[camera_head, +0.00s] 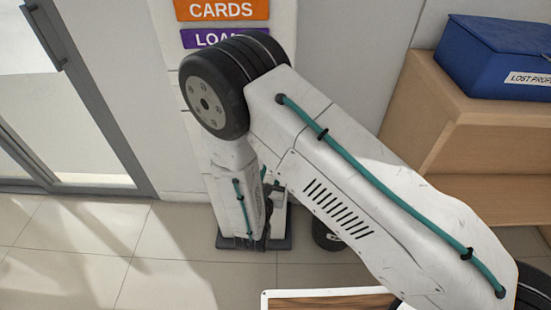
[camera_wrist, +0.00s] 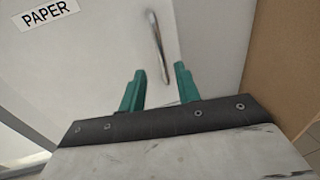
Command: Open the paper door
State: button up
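In the wrist view, the white paper door (camera_wrist: 95,55) fills most of the picture and looks closed. A "PAPER" label (camera_wrist: 47,14) sits at its upper left. A slim metal handle (camera_wrist: 157,46) stands out from the door near the top middle. My gripper (camera_wrist: 159,72) has its two teal fingers spread apart, with nothing between them that I can see. The handle appears just beyond the fingertips, in line with the gap. I cannot tell the exact distance. In the head view my arm hides the gripper, and I cannot make out the paper door.
A tan wooden panel (camera_wrist: 285,70) stands right of the door. In the head view, a wooden shelf unit (camera_head: 430,135) at the right carries a blue box (camera_head: 490,55). A glass door (camera_head: 60,130) is at the left. Tiled floor (camera_head: 75,250) is clear at lower left.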

jog(key=x, duration=0.6)
jog(key=shift+w, duration=0.2)
jog(key=shift+d, duration=0.1)
jog(key=shift+c, duration=0.3)
grip_shut()
